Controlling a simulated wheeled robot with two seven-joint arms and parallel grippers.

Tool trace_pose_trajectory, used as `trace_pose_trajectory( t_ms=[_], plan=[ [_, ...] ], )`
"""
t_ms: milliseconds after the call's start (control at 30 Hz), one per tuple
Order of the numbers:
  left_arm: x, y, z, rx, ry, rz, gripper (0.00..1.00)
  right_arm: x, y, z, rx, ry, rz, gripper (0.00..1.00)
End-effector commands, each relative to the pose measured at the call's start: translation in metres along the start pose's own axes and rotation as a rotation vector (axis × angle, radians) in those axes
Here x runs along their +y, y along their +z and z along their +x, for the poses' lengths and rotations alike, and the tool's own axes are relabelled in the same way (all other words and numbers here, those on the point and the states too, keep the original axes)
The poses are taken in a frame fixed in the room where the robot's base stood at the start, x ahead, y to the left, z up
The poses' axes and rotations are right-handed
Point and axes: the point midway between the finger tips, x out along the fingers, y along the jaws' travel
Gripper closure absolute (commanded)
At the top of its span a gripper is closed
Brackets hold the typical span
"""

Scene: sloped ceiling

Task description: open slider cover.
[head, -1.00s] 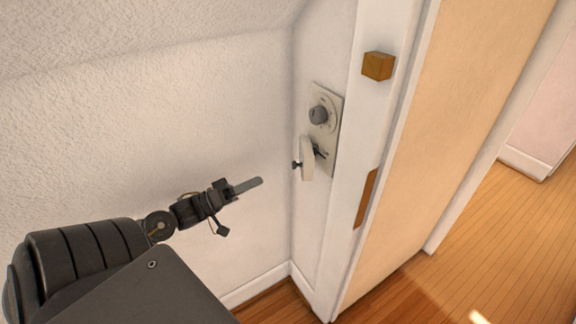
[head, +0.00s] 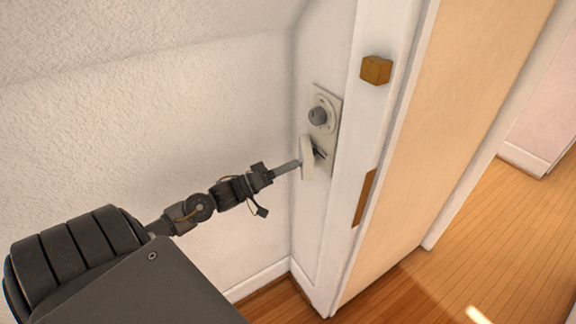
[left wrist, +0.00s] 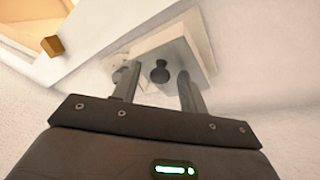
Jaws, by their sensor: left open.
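A pale wall plate (head: 325,105) is mounted beside the door frame, with a round grey dial (head: 318,115) on its upper half. A cream cover (head: 307,158) stands out from the plate's lower half, and a dark slot part shows behind it. My left gripper (head: 296,163) reaches the cover from the left. In the left wrist view the cover (left wrist: 172,60) has a small black knob (left wrist: 160,73), which lies between the two fingers of my left gripper (left wrist: 159,80). The fingers are open, with a gap on each side of the knob. The right gripper does not show.
An orange-brown block (head: 376,69) sticks out from the white door frame (head: 348,150), right of the plate. A white textured wall (head: 150,110) is behind my left arm. Wooden floor (head: 490,240) lies open at the right.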

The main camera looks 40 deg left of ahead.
Motion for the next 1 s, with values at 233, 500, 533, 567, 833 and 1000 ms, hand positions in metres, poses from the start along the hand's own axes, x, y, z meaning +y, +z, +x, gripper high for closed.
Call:
trace_pose_trajectory(
  t_ms=[233, 500, 533, 567, 833, 1000],
  plan=[
    [-0.0002, 0.0, -0.0003, 0.0, 0.0, 0.0, 0.66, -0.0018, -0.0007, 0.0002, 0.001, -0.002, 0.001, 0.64],
    [-0.0002, -0.0001, -0.0006, 0.0, -0.001, 0.0, 1.0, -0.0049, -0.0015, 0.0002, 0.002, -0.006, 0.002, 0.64],
    [-0.0003, -0.0001, -0.0006, 0.0, -0.001, 0.0, 1.0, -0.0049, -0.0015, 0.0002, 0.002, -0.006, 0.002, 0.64],
    [-0.0003, -0.0001, -0.0006, 0.0, -0.001, 0.0, 1.0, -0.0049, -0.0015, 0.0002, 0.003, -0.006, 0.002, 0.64],
    [-0.0048, -0.0046, -0.0045, -0.042, 0.038, -0.01, 1.0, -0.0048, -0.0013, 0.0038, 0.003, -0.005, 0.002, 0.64],
    [-0.0061, -0.0091, -0.0088, -0.089, 0.081, -0.033, 1.0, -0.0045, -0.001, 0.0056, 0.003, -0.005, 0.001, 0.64]
  ],
)
